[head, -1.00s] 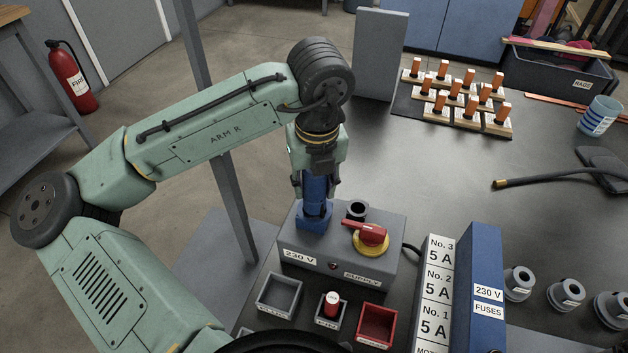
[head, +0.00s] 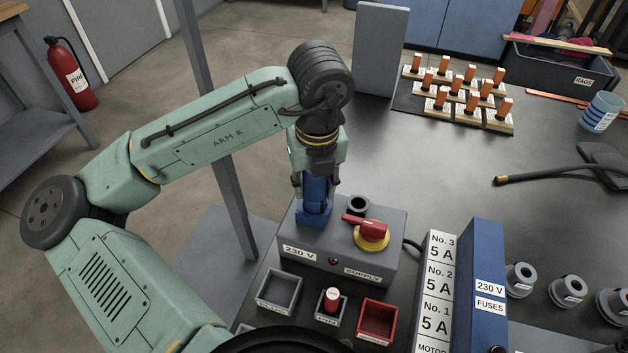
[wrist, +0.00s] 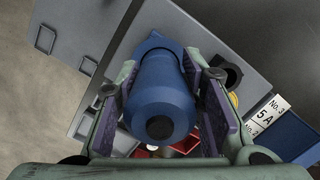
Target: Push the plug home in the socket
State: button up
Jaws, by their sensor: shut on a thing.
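A blue cylindrical plug (head: 315,188) stands nearly upright over the blue socket (head: 313,218) on the left of the grey supply box (head: 335,262). Its lower end meets the socket in the head view. How deep it sits cannot be told. My gripper (head: 316,180) is shut on the plug from above. In the wrist view the plug (wrist: 160,95) lies between the two finger pads, its dark-centred rear end facing the camera. The socket (wrist: 153,44) shows only partly beyond it.
A red rotary switch (head: 368,228) on a yellow base and a black round fitting (head: 358,204) are close to the right of the plug. Small trays (head: 278,292) stand in front of the box. A blue fuse unit (head: 478,285) stands to the right.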

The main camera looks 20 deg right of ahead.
jog(key=shift+f+b, duration=0.8)
jog(key=shift+f, duration=0.55)
jog(key=o, duration=1.4)
jog(key=shift+r, duration=0.1)
jog(key=r, duration=0.4)
jog(key=s+r, duration=0.1)
jog(key=r, duration=0.7)
jog(key=shift+s, duration=0.25)
jog(key=shift+s+f, duration=0.1)
